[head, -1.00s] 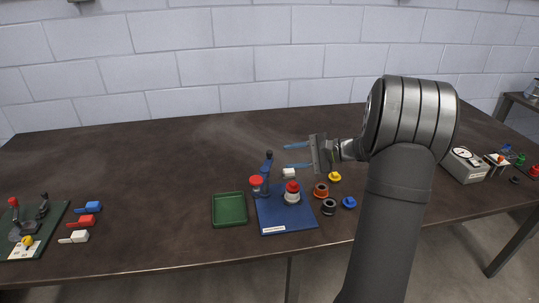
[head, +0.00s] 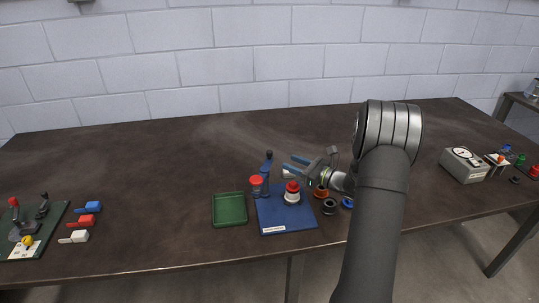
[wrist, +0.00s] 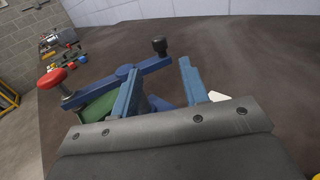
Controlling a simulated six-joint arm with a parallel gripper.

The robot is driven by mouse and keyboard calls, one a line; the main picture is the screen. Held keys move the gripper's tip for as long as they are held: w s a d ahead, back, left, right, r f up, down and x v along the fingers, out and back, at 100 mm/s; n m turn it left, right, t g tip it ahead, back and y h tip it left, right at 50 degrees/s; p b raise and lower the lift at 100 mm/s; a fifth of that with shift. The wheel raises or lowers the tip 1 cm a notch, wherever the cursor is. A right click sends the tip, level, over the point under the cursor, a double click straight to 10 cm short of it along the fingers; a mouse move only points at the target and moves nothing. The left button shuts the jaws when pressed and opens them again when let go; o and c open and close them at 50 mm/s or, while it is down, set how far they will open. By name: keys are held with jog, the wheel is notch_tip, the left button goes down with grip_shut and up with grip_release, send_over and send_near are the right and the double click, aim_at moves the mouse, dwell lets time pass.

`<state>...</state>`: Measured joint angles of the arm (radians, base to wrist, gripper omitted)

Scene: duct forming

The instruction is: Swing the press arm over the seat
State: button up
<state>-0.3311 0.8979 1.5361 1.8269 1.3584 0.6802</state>
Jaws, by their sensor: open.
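The press arm (head: 266,167) is a blue bar on a post at the left of the blue base plate (head: 287,221). It carries a red pad (head: 256,180) and a black knob; the pad hangs left of the plate, near the green tray. The seat (head: 292,198) is a pale round piece with a red part on top, right of the post. My gripper (head: 290,162) is open and empty, behind the seat, its blue fingers pointing left towards the knob. In the wrist view the knob (wrist: 160,46) shows beyond and between the fingertips, apart from them; the bar crosses behind the left finger.
A green tray (head: 229,210) stands left of the plate. Orange (head: 321,191) and black (head: 329,207) rings and a blue piece (head: 347,202) lie right of it, close under my arm. A gauge box (head: 464,164) is far right. The back of the table is clear.

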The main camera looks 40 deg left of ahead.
aim_at(269, 154)
jog(key=a, duration=1)
grip_shut()
